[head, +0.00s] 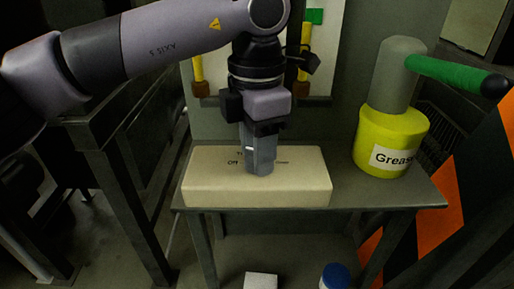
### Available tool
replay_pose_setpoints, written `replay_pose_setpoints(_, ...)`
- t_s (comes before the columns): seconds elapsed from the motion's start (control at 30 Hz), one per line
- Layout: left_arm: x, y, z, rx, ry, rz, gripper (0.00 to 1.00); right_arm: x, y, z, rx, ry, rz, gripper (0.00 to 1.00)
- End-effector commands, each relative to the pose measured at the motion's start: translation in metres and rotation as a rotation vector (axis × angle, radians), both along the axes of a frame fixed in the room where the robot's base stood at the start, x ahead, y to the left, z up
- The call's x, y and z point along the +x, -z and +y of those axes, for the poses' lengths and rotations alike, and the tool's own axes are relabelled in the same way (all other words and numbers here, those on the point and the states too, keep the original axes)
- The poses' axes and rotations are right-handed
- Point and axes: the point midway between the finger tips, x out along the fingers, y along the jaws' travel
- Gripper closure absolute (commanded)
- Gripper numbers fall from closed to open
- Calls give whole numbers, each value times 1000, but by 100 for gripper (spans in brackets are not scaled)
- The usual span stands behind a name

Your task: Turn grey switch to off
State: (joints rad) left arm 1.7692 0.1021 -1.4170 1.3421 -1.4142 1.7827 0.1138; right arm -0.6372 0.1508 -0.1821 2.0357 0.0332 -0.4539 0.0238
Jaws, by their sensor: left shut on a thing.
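A cream-coloured switch box (257,190) sits on a small grey metal table, with dark lettering on its top; "OFF" reads on the left of my gripper and the rest is partly covered. My left gripper (260,165) points straight down over the middle of the box top, its fingers closed together. The grey switch is hidden at or between the fingertips, so its angle cannot be told. My left arm comes in from the upper left. My right gripper does not show.
A yellow grease container (390,140) with a grey top and green handle (450,74) stands right of the box on the table (400,195). Yellow-handled tools (197,65) hang on the panel behind. A blue-lidded container (336,276) and a white block (260,281) are below.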

Motion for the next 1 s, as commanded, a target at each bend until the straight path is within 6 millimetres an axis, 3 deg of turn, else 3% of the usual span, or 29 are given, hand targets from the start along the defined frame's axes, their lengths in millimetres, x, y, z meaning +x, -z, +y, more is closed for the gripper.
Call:
replay_pose_setpoints(0.3,1,-2,1,-2,-112,-5,89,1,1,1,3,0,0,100)
replay_pose_setpoints(0.8,1,-3,1,-3,-131,-5,89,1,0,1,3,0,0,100)
replay_pose_setpoints(0.83,1,-3,1,-3,-131,-5,55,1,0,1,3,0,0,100)
replay_pose_setpoints(0.9,1,-2,0,-2,-131,-4,33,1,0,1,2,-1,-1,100)
replay_pose_setpoints(1.0,1,-2,0,-2,-129,-3,33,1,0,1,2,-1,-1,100)
